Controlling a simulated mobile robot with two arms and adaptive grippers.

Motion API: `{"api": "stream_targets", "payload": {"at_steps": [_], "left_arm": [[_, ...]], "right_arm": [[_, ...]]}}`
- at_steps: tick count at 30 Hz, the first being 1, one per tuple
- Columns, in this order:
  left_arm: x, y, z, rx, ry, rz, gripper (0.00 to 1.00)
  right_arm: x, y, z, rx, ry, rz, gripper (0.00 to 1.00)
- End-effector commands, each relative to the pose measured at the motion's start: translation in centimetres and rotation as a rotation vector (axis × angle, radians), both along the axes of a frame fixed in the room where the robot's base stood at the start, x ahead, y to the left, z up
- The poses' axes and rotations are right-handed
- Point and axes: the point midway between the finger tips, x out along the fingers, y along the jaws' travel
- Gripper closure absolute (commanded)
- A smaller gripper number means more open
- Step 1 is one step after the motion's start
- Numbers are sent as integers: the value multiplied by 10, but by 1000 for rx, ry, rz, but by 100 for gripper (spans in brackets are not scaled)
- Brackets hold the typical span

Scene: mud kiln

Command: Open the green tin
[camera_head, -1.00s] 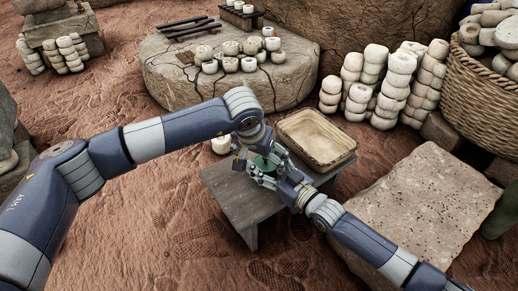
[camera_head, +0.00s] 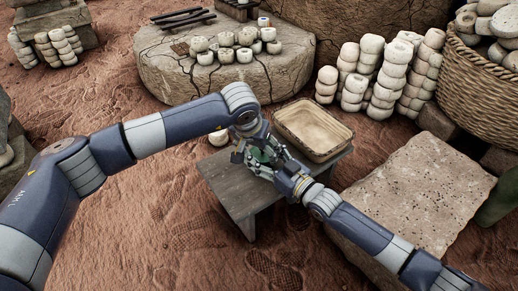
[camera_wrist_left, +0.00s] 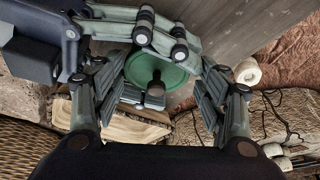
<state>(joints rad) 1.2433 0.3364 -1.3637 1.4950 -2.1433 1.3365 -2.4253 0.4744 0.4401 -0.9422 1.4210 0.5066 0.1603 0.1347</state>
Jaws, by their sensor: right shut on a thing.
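The green tin (camera_head: 259,154) is at the right part of the small grey wooden table, mostly hidden between my two grippers in the head view. In the left wrist view its round green lid (camera_wrist_left: 150,70) faces the camera, with a dark knob (camera_wrist_left: 155,90) in the middle.
A tan rectangular basin (camera_head: 313,130) stands on the table (camera_head: 230,185) behind the grippers. A small white pot (camera_head: 219,138) is beside my left forearm. A pitted stone slab (camera_head: 425,195) lies to the right. A round stone platform (camera_head: 165,75) with several pots is behind.

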Motion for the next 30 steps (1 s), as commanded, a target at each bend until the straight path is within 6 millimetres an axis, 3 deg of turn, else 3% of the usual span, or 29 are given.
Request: {"api": "stream_targets", "payload": {"at_steps": [1, 2, 17, 30], "left_arm": [[-4, -4, -3, -4, 8, -8, 19], [-4, -4, -3, -3, 8, -8, 13], [-3, -1, 5, -2, 2, -5, 13], [-29, 12, 75, -1, -1, -6, 13]], "right_arm": [[0, 2, 0, 1, 2, 2, 84], [0, 2, -1, 1, 2, 2, 84], [-1, 1, -3, -3, 5, 1, 88], [-1, 1, -5, -5, 7, 1, 88]]}}
